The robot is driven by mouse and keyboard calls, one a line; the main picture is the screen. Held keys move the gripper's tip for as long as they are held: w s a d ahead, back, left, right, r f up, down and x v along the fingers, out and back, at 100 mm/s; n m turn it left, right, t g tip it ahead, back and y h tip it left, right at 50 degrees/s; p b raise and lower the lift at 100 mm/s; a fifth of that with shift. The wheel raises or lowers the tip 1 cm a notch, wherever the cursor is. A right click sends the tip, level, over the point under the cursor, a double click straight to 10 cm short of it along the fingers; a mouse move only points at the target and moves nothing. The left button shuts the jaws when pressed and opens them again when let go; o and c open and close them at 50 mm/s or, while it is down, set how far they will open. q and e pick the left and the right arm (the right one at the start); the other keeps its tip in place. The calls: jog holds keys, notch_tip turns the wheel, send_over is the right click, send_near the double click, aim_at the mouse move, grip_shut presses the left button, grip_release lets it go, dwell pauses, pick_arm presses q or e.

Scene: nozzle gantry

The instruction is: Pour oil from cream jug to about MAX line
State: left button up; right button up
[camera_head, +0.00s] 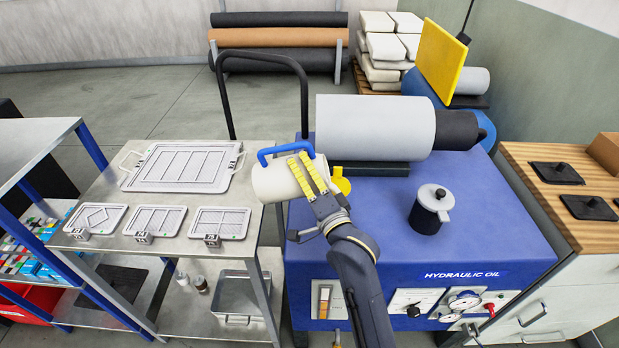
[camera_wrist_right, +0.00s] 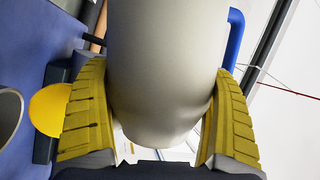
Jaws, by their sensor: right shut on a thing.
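The cream jug (camera_head: 272,182) is a pale cylinder with a blue handle (camera_head: 285,150). It is held tipped nearly on its side at the left edge of the blue hydraulic oil unit (camera_head: 385,220). My right gripper (camera_head: 307,175) is shut on its body; in the right wrist view yellow fingers press both sides of the jug (camera_wrist_right: 165,70). A yellow rounded part (camera_head: 342,184) on the unit, perhaps the filler, sits just right of the jug. The jug's mouth and any oil stream cannot be made out. An orange gauge (camera_head: 324,301) is on the unit's front; its marks are unreadable. My left gripper is not in view.
A grey motor cylinder (camera_head: 375,128) lies behind the jug on the unit. A black lidded canister (camera_head: 430,210) stands to the right. A steel cart (camera_head: 170,225) with grey trays is on the left. A black hoop handle (camera_head: 226,92) rises behind the jug.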

jog(key=shift+a, duration=0.15)
jog(key=shift+a+f+n+g, duration=0.2)
jog(key=shift+f+n+g, duration=0.2)
jog(key=shift+n, duration=0.3)
jog(key=shift+a+f, duration=0.1)
jog(key=shift+a+f+n, duration=0.2)
jog(key=shift+f+n, duration=0.15)
jog(key=shift+n, duration=0.15)
jog(key=shift+w+f+g, duration=0.1)
jog(key=shift+g, duration=0.2)
jog(key=shift+a+f+n, duration=0.2)
jog(key=shift+f+n, duration=0.15)
jog(key=shift+n, duration=0.15)
jog(key=shift+a+f+n, duration=0.1)
jog(key=shift+f+n, duration=0.15)
jog(key=shift+n, duration=0.05)
jog(key=shift+a+f+g, duration=0.1)
jog(key=shift+g, duration=0.2)
jog(key=shift+r+n+h, duration=0.3)
jog(key=shift+r+n, duration=0.1)
